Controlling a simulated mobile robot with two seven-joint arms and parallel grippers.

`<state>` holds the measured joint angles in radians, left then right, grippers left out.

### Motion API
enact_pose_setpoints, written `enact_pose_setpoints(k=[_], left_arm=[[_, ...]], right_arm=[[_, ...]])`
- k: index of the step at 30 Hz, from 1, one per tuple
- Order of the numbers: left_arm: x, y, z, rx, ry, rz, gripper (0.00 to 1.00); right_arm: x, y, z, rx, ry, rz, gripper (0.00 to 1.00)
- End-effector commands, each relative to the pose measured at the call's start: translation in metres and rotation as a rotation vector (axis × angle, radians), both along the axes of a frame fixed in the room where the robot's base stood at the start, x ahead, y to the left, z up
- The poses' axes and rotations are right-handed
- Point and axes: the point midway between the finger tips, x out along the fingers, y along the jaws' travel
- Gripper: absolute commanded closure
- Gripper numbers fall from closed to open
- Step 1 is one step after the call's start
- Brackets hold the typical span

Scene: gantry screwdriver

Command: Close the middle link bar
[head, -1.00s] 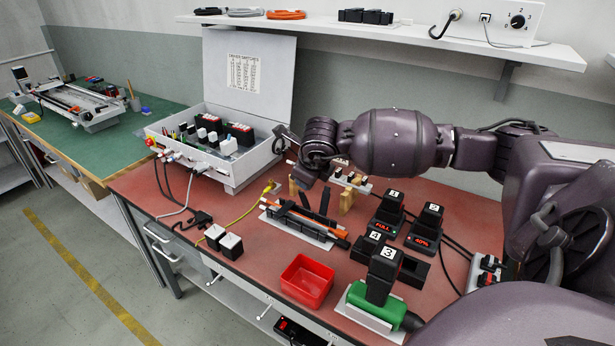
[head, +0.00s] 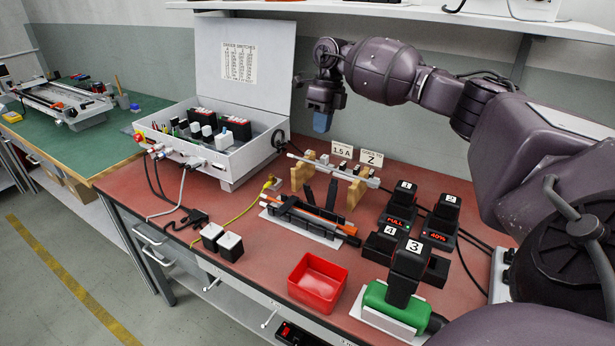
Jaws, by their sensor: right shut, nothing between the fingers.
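My right gripper (head: 322,122) hangs fingers-down above the back of the red bench, with its fingers shut and empty. It is in the air, behind the low black unit (head: 305,220) with orange rods on a pale plate. Two black upright bars (head: 331,194) stand behind that unit. A grey rail (head: 345,174) with small fittings rests on wooden blocks (head: 301,176) farther back. I cannot tell for sure which part is the middle link bar or how it stands. My left gripper is out of view.
An open grey box (head: 222,168) with a raised lid stands at the back left. A red tray (head: 318,282), numbered chargers (head: 398,212) and a green-based tool (head: 397,305) lie in front and to the right. Cables cross the left of the bench.

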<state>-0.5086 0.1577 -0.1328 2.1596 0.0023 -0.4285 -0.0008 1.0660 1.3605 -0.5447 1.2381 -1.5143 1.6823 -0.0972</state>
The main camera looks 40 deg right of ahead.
Motion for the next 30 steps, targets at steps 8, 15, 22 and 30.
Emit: enact_pose_setpoints(k=[8,15,22,30], left_arm=[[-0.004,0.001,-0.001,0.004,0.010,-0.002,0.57],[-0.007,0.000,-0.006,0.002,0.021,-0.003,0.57],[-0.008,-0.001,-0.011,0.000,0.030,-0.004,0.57],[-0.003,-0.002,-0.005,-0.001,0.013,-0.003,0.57]], right_arm=[[-0.006,0.005,-0.008,0.022,0.017,0.086,1.00],[-0.009,0.014,-0.045,0.022,0.020,0.084,1.00],[-0.011,0.023,-0.085,0.021,0.019,0.083,1.00],[-0.018,0.048,-0.104,0.020,0.013,0.084,1.00]])
